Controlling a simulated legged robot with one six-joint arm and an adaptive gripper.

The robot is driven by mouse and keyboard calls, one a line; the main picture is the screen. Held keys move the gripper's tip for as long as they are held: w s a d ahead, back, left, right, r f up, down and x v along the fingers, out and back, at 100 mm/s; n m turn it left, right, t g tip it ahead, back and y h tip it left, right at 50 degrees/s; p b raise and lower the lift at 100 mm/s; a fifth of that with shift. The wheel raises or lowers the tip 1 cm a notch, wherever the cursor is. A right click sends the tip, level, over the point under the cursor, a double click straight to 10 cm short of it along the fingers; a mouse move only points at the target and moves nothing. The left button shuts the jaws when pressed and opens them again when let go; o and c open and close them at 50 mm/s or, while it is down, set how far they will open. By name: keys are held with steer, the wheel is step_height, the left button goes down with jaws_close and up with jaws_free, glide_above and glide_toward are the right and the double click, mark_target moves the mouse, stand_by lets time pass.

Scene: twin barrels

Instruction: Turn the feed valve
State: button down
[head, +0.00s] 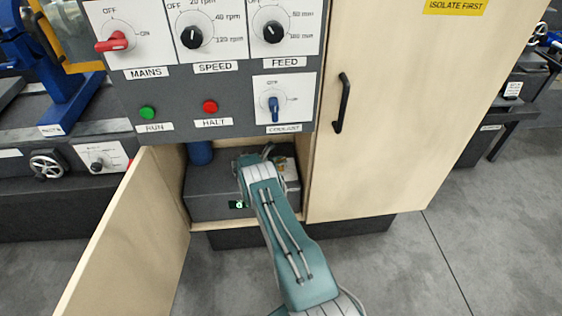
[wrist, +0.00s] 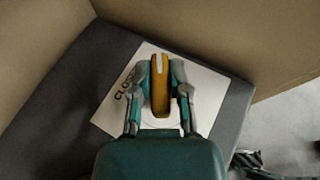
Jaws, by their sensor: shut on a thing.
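An orange-yellow valve handle (wrist: 159,98) with a pale stripe at its far end stands over a white plate (wrist: 207,100) in the wrist view. Black lettering on the plate is partly hidden and seems to begin "CLO". My gripper (wrist: 161,72) has its two fingers on either side of the handle and is shut on it. In the head view my arm reaches into the open lower cabinet, above a dark grey box (head: 215,207). The handle is mostly hidden there behind my arm.
An open wooden door (head: 130,240) stands left of the opening, and a closed door (head: 400,130) with a black handle is on the right. The control panel (head: 235,95) with knobs and buttons overhangs the opening. Cabinet walls (wrist: 225,30) rise close around the gripper.

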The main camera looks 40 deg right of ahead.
steer(key=shift+w+a, duration=0.1)
steer(key=shift+a, duration=0.1)
steer(key=c, duration=0.6)
jaws_free()
steer(key=v, duration=1.2)
steer(key=shift+a+f, duration=0.1)
